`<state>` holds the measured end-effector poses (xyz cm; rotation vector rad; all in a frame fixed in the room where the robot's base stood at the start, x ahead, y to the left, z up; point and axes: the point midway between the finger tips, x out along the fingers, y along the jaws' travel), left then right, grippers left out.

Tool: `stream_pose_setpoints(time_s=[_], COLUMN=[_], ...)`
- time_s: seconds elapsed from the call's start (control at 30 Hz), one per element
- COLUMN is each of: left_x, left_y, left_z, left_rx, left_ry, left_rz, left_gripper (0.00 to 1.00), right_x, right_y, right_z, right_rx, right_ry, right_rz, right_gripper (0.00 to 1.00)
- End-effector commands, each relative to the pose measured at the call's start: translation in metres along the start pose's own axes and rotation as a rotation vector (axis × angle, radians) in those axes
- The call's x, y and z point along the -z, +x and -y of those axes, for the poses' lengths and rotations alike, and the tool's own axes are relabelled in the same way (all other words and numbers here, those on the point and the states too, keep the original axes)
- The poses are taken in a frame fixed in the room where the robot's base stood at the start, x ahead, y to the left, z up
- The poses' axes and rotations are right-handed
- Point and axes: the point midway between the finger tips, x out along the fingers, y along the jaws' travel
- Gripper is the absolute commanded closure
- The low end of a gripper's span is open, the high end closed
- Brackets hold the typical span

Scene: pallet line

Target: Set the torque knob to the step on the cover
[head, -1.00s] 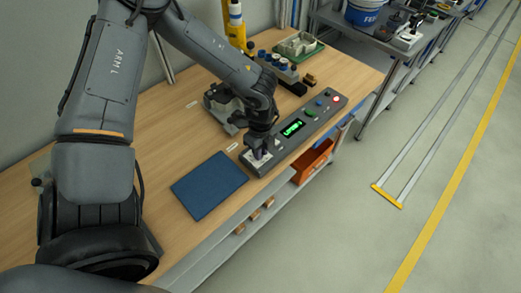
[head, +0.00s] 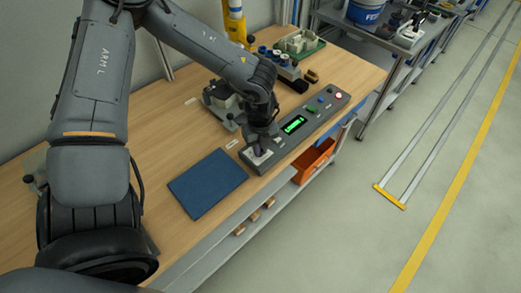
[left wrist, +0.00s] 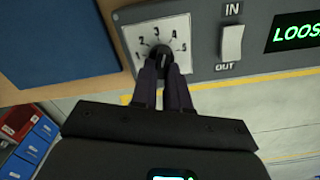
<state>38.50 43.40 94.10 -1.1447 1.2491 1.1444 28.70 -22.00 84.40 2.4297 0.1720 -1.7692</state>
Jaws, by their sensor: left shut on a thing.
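The dark torque knob (left wrist: 162,57) sits on a white dial plate (left wrist: 183,28) marked 1 to 5, on a grey control panel (head: 326,110). In the left wrist view, my left gripper (left wrist: 163,75) has its two fingers closed around the knob. The knob's pointer is small, and I cannot read its step surely. In the head view, my left gripper (head: 260,146) hides the knob at the panel's near end. A green display (left wrist: 297,32) reads "LOOS", cut off by the frame edge. I cannot make out a step number on any cover. My right gripper is not in view.
A white IN/OUT rocker switch (left wrist: 232,42) is right of the dial. A blue mat (head: 207,184) lies left of the panel. A grey machine part (head: 221,97) stands behind my gripper. An orange bin (head: 313,161) is below the bench edge.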

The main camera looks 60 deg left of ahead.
Motion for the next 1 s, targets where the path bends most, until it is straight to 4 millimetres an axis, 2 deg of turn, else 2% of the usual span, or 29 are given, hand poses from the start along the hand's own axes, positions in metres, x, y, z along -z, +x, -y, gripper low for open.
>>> stream_pose_setpoints(time_s=[0.1,0.5,1.0], left_x=[0.0,0.0,0.0], left_y=[0.002,0.001,0.0], left_z=[0.0,-0.003,-0.003], left_rx=[0.002,0.0,0.0], left_ry=[0.091,0.299,0.335], left_rz=[0.0,-0.001,-0.001], left_gripper=[1.0,1.0,1.0], right_x=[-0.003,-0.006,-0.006], right_y=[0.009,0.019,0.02], right_z=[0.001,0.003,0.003], right_rx=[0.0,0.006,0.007], right_ry=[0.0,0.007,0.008], right_rz=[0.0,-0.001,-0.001], right_gripper=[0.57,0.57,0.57])
